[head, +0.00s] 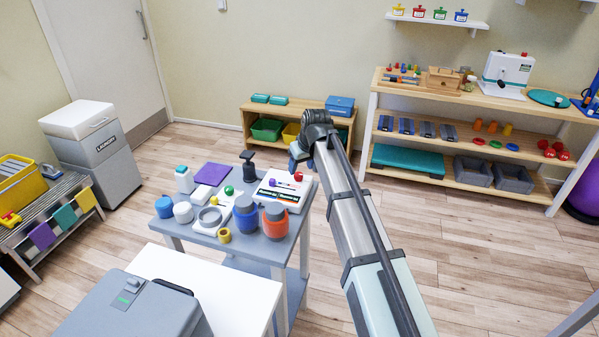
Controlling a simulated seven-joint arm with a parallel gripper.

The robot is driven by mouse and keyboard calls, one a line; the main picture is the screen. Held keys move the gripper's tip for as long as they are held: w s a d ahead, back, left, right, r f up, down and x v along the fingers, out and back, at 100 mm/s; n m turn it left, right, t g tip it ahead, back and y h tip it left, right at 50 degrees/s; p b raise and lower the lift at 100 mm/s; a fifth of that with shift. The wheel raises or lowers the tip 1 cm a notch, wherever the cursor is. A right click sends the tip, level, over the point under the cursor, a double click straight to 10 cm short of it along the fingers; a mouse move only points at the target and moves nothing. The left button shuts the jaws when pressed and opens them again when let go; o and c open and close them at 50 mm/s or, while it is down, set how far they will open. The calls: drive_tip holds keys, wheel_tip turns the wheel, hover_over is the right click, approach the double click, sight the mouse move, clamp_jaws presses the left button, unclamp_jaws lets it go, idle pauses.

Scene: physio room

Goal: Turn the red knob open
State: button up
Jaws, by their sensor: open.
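A small red knob (298,176) sits at the right end of a white board (285,198) on the grey table. A purple knob or handle (279,183) is to its left on the same board. My gripper (293,164) hangs at the end of my arm, just above and behind the red knob in the picture, apart from it. It is open and appears empty. Its fingers are small and partly hidden by my wrist. I cannot tell which way the knob is turned.
The grey table (190,238) also holds a blue jar (246,216), an orange jar (275,222), a dark pump bottle (248,165) and a purple pad (213,173). A white table (235,297) with a grey case (135,310) stands in front. Floor right of the table is clear.

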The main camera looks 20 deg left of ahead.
sight(298, 174)
drive_tip(key=shift+x, duration=2)
drive_tip(key=shift+c, duration=0.3)
drive_tip(key=c, duration=1)
